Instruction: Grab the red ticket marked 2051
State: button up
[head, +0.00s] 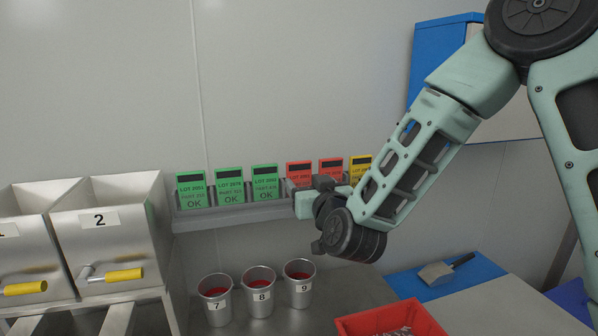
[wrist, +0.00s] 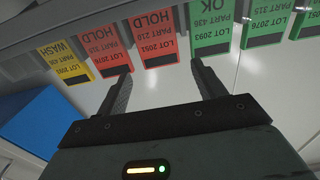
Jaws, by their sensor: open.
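The red ticket marked LOT 2051, PART 210, HOLD (wrist: 153,35) hangs upside down in the wrist view. In the head view it is the left red ticket (head: 299,169), standing in a wall rack with its lower part hidden by my gripper. My gripper (wrist: 161,68) is open and empty. Its two fingers point at the ticket, one to each side in the wrist view, with the ticket centred in the gap. I cannot tell whether the tips reach past the ticket's edge. In the head view my gripper (head: 316,186) is in front of the rack, its fingers partly hidden.
A second red ticket (wrist: 103,42) and green tickets (wrist: 210,24) flank it closely. A yellow ticket (wrist: 66,62) is at the end. Steel bins (head: 110,245) are left.

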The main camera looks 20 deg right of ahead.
aim_at(300, 171)
jog(key=w+p, duration=0.1)
jog(key=w, duration=0.1)
jog(key=w+p, duration=0.2)
jog(key=w, duration=0.1)
jog(key=shift+w+r, duration=0.2)
jog(key=shift+w, duration=0.15)
jog(key=shift+w+f, duration=0.15)
jog(key=shift+w, duration=0.3)
jog(key=c, duration=0.7)
